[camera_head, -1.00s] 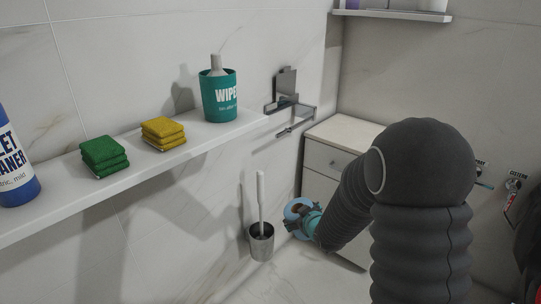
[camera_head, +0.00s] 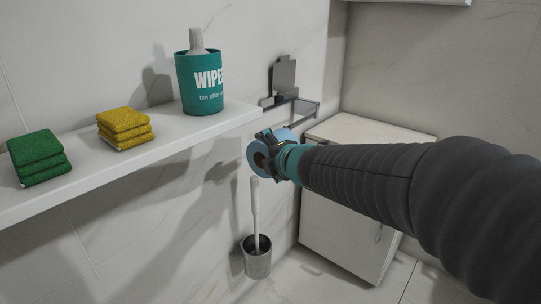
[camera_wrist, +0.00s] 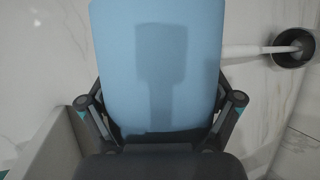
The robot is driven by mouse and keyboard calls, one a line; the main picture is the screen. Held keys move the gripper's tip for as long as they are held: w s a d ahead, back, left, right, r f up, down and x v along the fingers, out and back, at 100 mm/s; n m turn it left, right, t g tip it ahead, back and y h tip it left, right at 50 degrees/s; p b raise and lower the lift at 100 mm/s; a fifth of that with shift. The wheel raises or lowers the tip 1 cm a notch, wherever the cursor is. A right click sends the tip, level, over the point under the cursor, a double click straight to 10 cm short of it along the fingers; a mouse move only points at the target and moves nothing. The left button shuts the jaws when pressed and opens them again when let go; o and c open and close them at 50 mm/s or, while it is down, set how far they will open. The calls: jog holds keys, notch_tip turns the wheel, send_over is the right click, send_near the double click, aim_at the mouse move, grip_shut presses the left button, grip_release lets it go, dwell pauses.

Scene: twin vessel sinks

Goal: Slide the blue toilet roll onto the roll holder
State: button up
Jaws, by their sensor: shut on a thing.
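The blue toilet roll (camera_head: 256,160) is held in the air by my gripper (camera_head: 272,155), just below and in front of the roll holder. Its open core end faces left toward the camera. In the wrist view the roll (camera_wrist: 158,60) fills the middle, with my gripper's fingers (camera_wrist: 160,112) closed on both its sides. The metal roll holder (camera_head: 284,76) is on the wall past the shelf's end, with a flat plate and a bar (camera_head: 306,108). The roll and gripper are apart from the plate; part of the bar is hidden behind them.
A white cabinet (camera_head: 345,225) stands behind my arm. A pale edge (camera_wrist: 45,150) is close at the wrist view's lower left.

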jog(key=shift+w+a+b, duration=0.5)
jog(key=shift+w+a, duration=1.8)
jog(key=shift+w, duration=0.05)
jog(key=w+d+p, duration=0.4)
jog(key=w+d, duration=0.2)
jog(key=w, duration=0.1)
jog(key=shift+w, duration=0.4)
jog(key=shift+d, duration=0.1)
jog(key=o, duration=0.9)
